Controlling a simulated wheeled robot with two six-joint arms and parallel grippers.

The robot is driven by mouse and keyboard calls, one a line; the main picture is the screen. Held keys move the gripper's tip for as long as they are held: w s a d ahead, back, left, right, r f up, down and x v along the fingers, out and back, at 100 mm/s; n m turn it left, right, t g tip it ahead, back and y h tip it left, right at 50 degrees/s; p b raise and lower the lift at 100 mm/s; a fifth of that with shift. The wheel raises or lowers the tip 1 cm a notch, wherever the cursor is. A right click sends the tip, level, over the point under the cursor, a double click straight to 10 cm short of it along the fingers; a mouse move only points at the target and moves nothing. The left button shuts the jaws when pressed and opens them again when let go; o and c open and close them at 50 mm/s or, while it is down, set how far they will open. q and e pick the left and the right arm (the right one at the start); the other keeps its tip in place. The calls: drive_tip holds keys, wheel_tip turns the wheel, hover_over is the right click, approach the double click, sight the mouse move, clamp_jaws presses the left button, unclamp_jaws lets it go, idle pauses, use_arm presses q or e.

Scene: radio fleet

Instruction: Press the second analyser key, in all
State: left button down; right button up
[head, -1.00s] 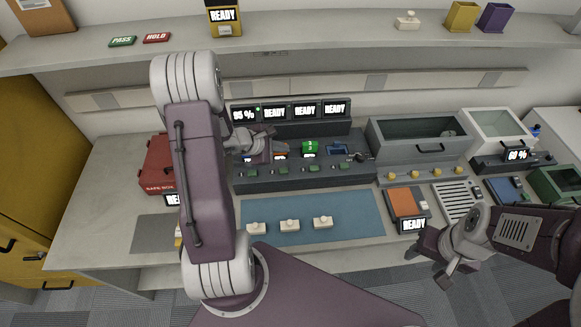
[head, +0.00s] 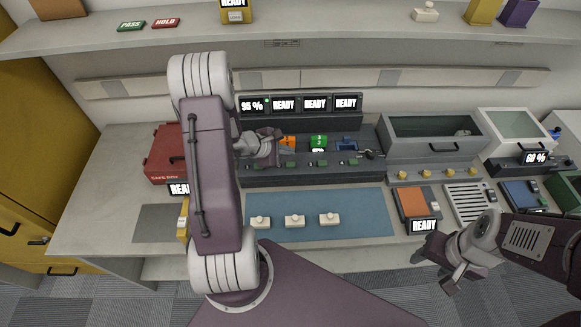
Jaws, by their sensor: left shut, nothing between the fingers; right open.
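A long dark unit (head: 300,178) stands against the back of the bench. It has a row of small screens above and a row of green keys along its front; I see no label naming it as the analyser. My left gripper (head: 278,156) is shut and empty, low over its left part. The second green key (head: 289,164) shows just in front of the fingertips; I cannot tell whether they touch it. The leftmost key is hidden by the gripper. Green keys further right (head: 322,162) are clear. My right gripper (head: 443,274) is open and empty, off the bench's front edge.
A blue mat (head: 360,225) with white pieces (head: 294,221) lies in front. A grey bin with yellow knobs (head: 436,150) stands right. A red box (head: 164,155) stands left, partly behind my arm.

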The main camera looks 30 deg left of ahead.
sight(288, 165)
use_arm(q)
wheel_tip(288, 165, down, 4)
drive_tip(key=b, duration=0.3)
drive_tip(key=shift+r, duration=0.2)
idle(1.6)
drive_tip(key=shift+f+b, duration=0.35)
drive_tip(key=shift+b, duration=0.35)
drive_tip(key=shift+f+b, duration=0.5)
drive_tip(key=shift+b, duration=0.2)
idle(0.4)
idle(0.3)
drive_tip(key=shift+r+p, duration=0.5)
drive_tip(key=shift+r, duration=0.4)
